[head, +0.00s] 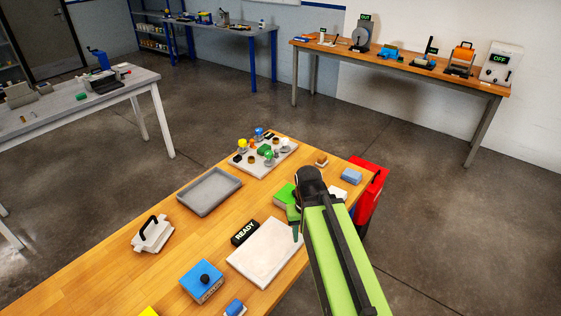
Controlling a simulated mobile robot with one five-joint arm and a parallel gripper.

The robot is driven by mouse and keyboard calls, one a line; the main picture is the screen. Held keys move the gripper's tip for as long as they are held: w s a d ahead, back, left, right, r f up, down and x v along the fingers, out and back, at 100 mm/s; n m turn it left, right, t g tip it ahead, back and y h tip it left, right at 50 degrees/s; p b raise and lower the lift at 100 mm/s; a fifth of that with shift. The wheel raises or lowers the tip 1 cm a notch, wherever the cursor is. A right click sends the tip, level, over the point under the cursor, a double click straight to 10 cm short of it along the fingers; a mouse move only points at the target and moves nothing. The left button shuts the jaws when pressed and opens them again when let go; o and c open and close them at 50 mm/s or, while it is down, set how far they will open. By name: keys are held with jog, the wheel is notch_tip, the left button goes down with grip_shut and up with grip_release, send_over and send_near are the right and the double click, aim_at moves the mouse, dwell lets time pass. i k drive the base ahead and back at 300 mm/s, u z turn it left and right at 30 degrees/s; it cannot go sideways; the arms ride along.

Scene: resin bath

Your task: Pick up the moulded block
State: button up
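I cannot tell for certain which item is the moulded block. A small light-blue block (351,177) lies near the far right corner of the wooden table, to the right of my arm and apart from it. A bright green block (284,194) lies beside my arm's head, partly hidden by it. My green arm reaches in from the bottom right. My gripper (296,222) points down above the table near the right edge of a pale slab (265,252). Its fingers are small and seen edge-on, so their opening does not show. I see nothing clearly held.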

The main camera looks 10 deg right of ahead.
aim_at(261, 150)
jog(key=u, duration=0.4)
jog(key=i, duration=0.65)
jog(key=u, duration=3.3)
jog(key=k, duration=2.3)
jog(key=z, duration=0.4)
